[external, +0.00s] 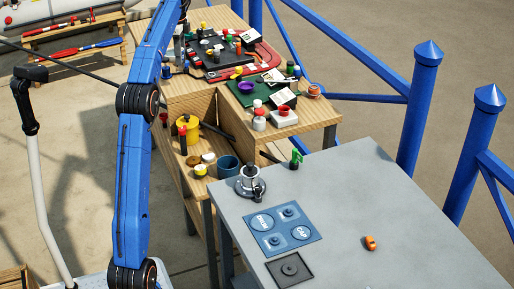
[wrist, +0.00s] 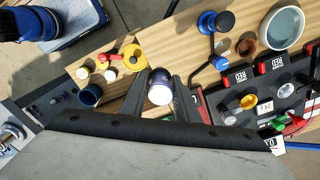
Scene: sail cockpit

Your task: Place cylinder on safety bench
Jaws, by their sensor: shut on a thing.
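In the wrist view my gripper (wrist: 158,98) is shut on a cylinder (wrist: 160,88) with a white, round end and a darker side, held between the two dark fingers. Its lower part is hidden. The cylinder is over the wooden bench (wrist: 195,50), with bare wood showing beyond it. I cannot tell how high it is above the wood. In the external view my arm rises out of the top of the picture, and I cannot make out the gripper or the cylinder there. No label shows which surface is the safety bench; a wooden bench (external: 325,112) and a low wooden rack (external: 75,32) are visible.
A yellow pot (external: 186,135) and blue cup (external: 228,166) stand on the wooden bench's lower part. A black panel (wrist: 238,98) with several coloured parts crowds its other end.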

